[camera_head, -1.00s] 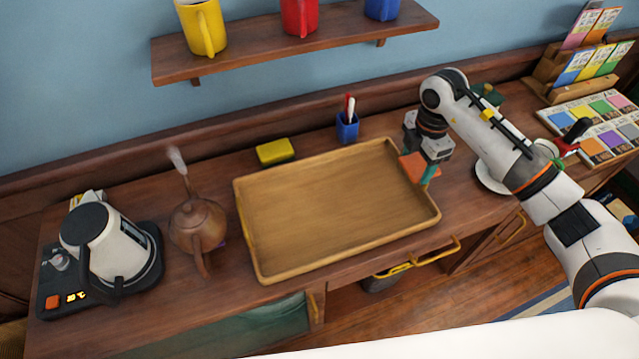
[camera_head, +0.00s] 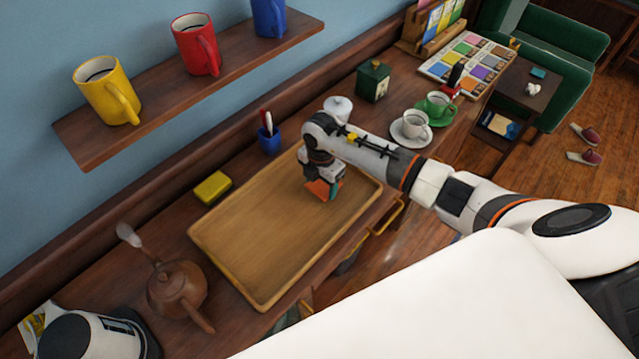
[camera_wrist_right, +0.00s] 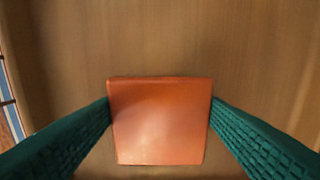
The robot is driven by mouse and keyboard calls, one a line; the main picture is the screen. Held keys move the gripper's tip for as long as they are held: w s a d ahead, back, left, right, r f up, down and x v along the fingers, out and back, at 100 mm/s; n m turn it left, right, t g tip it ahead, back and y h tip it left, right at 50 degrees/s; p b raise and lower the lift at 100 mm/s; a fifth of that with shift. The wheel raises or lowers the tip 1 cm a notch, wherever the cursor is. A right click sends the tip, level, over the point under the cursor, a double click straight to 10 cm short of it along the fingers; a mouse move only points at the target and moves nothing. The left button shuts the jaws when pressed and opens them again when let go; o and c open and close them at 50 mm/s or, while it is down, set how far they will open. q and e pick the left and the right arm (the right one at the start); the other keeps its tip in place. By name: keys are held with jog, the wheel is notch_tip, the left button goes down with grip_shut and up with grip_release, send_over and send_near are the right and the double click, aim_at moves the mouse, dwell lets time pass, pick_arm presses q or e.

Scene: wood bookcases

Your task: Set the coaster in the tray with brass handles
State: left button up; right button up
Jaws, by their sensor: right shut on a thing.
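The orange square coaster (camera_head: 317,188) is held between the teal fingers of my right gripper (camera_head: 326,192). In the right wrist view the coaster (camera_wrist_right: 160,122) sits between both ridged fingers, gripped at its left and right sides. The tray (camera_head: 258,232) is a shallow wooden one with a raised rim, lying on the counter. My right gripper points down over the right part of its floor; I cannot tell whether the coaster touches that floor. My left gripper is not in view.
A yellow block (camera_head: 213,187) and a blue pen cup (camera_head: 269,141) stand behind the tray. A brown teapot (camera_head: 177,288) is at its left. A white cup (camera_head: 415,124) on a saucer stands to the right. A shelf with mugs (camera_head: 190,91) hangs above. The tray's left and middle are empty.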

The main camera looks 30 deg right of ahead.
jog(key=shift+f, duration=0.75)
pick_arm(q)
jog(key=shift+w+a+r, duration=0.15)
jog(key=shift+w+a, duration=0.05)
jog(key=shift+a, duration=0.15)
pick_arm(e)
jog(key=shift+f, duration=0.25)
jog(key=o, duration=1)
jog(key=shift+r, duration=0.1)
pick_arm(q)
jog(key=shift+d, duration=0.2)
